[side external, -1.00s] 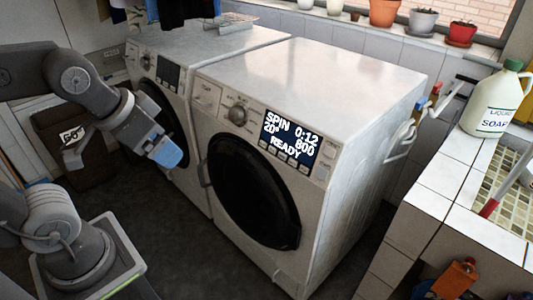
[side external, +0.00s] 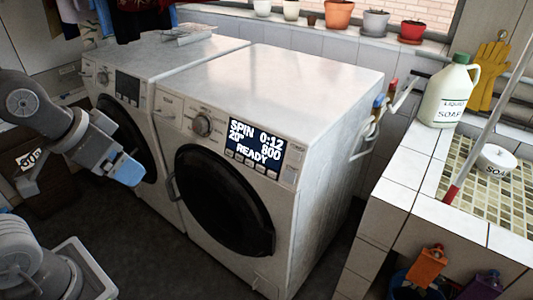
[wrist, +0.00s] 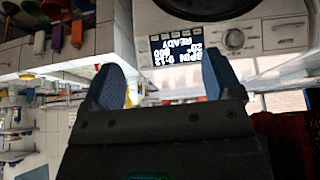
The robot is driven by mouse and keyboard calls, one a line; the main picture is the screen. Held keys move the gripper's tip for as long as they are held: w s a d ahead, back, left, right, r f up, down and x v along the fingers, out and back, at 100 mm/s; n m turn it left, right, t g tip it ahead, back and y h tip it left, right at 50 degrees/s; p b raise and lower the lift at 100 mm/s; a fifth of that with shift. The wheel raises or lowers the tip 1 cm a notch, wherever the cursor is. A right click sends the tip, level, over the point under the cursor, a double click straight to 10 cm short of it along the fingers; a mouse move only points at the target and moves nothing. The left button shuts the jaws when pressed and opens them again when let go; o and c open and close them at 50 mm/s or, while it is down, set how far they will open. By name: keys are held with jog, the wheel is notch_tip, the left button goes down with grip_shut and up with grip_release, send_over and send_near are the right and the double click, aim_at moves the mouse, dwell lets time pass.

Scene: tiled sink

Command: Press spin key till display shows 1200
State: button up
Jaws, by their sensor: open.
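The front washing machine (side external: 290,75) has a dark display (side external: 256,142) reading SPIN 0:12, 20°, 800 and READY. A row of small keys (side external: 246,160) runs along the display's lower edge; their labels are too small to read. The display also shows upside down in the wrist view (wrist: 180,46), with its lower part and keys beyond my fingertips. My gripper (side external: 80,178) is open and empty, with blue finger pads. It is left of the front machine's panel in the side view, apart from the keys. In the wrist view, my two fingers (wrist: 162,80) stand wide apart.
A second machine (side external: 150,60) stands to the left. A tiled counter (side external: 400,190) with a soap jug (side external: 448,95) is at the right. Dark floor lies in front.

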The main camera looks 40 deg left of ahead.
jog(key=shift+c, duration=0.3)
grip_shut()
dwell(0.8)
dwell(0.9)
